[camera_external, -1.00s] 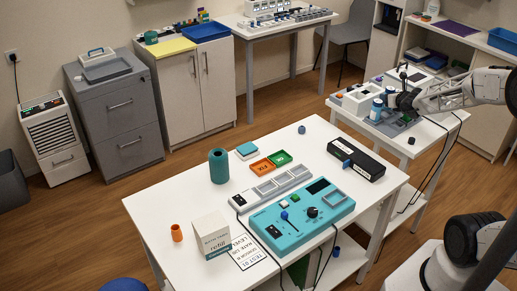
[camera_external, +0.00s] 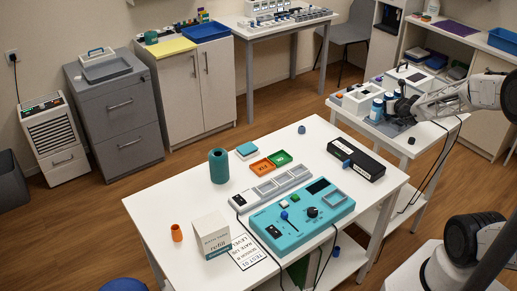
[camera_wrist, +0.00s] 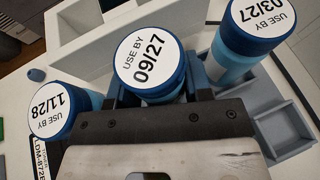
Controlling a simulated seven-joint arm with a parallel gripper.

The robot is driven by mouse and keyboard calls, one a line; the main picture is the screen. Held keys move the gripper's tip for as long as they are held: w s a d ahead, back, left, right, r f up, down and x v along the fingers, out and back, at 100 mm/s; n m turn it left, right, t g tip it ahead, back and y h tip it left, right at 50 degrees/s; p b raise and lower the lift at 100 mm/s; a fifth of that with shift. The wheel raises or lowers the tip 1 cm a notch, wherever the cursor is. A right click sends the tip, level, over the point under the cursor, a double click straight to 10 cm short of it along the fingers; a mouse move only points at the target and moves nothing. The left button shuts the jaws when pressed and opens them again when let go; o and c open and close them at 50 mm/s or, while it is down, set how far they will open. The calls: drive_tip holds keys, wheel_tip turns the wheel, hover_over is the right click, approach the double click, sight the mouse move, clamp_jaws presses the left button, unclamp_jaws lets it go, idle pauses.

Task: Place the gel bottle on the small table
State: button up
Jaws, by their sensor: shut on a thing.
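Blue-capped bottles stand close together on the back right table (camera_external: 452,121). In the wrist view their lids read "USE BY 11/28" on the left bottle (camera_wrist: 55,108), "USE BY 09/27" on the middle bottle (camera_wrist: 150,62) and "USE BY 03/27" on the right bottle (camera_wrist: 255,28). My gripper (camera_external: 402,106) is at these bottles, shut on the middle one, directly ahead of the wrist. Its fingertips are mostly hidden. I cannot tell which bottle is the gel bottle. The large white table (camera_external: 165,225) stands in front.
A white compartment box (camera_wrist: 100,40) and a grey tray (camera_wrist: 285,125) lie close around the bottles. The front table holds a teal console (camera_external: 300,218), a teal cylinder (camera_external: 218,166), a white carton (camera_external: 211,236) and a black case (camera_external: 356,160). Cables hang at its right.

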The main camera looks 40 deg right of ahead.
drive_tip(key=shift+f, duration=0.35)
drive_tip(key=o, duration=1.1)
drive_tip(key=shift+f, duration=0.1)
drive_tip(key=shift+s, duration=0.15)
drive_tip(key=shift+v, duration=3.75)
drive_tip(key=shift+a, duration=0.1)
